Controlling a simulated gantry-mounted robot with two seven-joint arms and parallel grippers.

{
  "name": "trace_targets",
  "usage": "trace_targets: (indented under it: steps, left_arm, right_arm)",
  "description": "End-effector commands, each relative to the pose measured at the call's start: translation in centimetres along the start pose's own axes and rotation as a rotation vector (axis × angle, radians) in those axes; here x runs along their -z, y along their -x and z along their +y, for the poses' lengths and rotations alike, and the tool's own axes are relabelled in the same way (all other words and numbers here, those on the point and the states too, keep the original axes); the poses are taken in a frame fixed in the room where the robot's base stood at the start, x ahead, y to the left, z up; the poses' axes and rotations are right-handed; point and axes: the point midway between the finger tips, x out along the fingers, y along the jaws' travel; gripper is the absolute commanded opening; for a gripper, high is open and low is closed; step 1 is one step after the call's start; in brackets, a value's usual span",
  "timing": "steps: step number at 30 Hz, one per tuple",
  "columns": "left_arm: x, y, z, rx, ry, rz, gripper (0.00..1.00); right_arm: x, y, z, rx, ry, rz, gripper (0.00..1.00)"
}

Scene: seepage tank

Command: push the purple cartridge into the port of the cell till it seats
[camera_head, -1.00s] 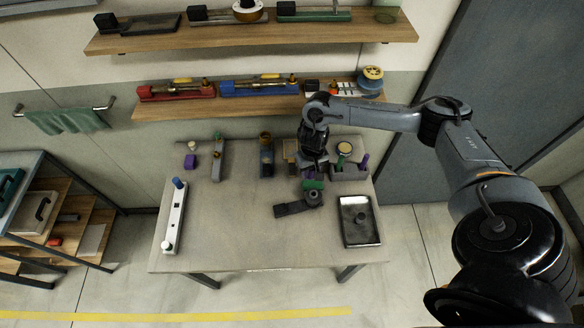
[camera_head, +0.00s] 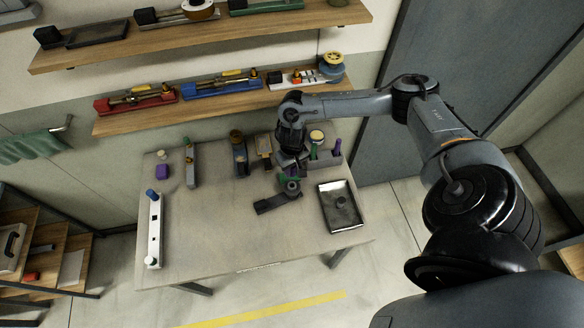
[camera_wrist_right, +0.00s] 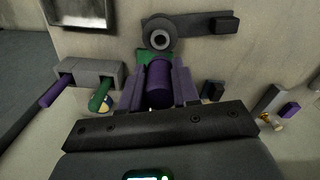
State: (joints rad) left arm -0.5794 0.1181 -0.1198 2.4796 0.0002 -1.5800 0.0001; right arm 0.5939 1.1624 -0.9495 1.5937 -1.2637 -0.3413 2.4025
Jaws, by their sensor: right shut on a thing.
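The purple cartridge (camera_wrist_right: 158,84) is between the fingers of my right gripper (camera_wrist_right: 159,88) in the right wrist view. My right gripper, also in the head view (camera_head: 289,172), is shut on it over the table. Just beyond the cartridge's far end are a green part (camera_wrist_right: 146,56) and the dark cell (camera_wrist_right: 184,27) with a round ringed piece. The cell also shows in the head view (camera_head: 268,205), just in front of the gripper. The contact between cartridge and port is hidden, so I cannot tell how deep it sits. My left gripper is out of view.
A grey rack (camera_wrist_right: 92,69) holds another purple cartridge (camera_wrist_right: 54,91) and a green one (camera_wrist_right: 99,96), close beside the gripper. A dark-rimmed tray (camera_head: 326,212) lies at the table's right. A long white block (camera_head: 154,222) lies at the left. The table's front middle is clear.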

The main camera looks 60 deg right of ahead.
Motion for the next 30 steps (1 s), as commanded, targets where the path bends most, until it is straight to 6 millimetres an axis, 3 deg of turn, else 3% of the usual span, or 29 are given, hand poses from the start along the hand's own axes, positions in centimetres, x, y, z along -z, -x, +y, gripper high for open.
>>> trace_targets:
  steps: [21, 30]
  left_arm:
    - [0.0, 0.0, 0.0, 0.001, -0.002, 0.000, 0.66]
    - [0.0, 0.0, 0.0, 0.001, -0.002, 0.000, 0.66]
  right_arm:
    - [-0.1, -5.8, 0.0, -0.001, -0.001, -0.001, 0.00]
    - [-0.1, -6.9, 0.0, 0.000, 0.000, 0.000, 0.00]
